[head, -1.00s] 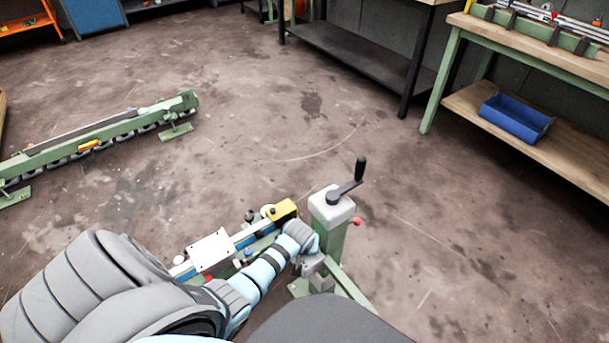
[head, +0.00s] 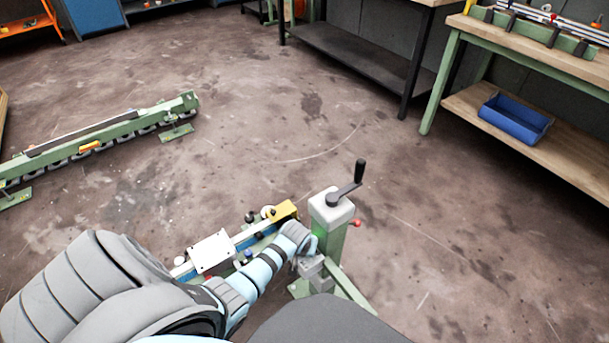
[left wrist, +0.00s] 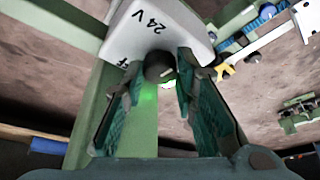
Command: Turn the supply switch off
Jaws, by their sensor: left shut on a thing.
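In the left wrist view a pale box (left wrist: 190,28) marked "24 V" sits on a green post. Part of a further label, "FF", shows at its left edge. The supply switch (left wrist: 158,66) is a dark round knob at the box's lower side. My left gripper (left wrist: 160,72) has its two teal-padded fingers around this knob, shut on it. A green glow shows just below the knob, between the fingers. In the head view my left gripper (head: 308,262) is at the green post, and the switch is hidden there. My right gripper is not in view.
A black crank (head: 347,184) stands on top of the post, with a small red knob (head: 356,223) at its side. A rail with a white plate (head: 211,252) and yellow block (head: 283,210) lies left. Another conveyor (head: 110,130) is farther off. Open floor lies beyond.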

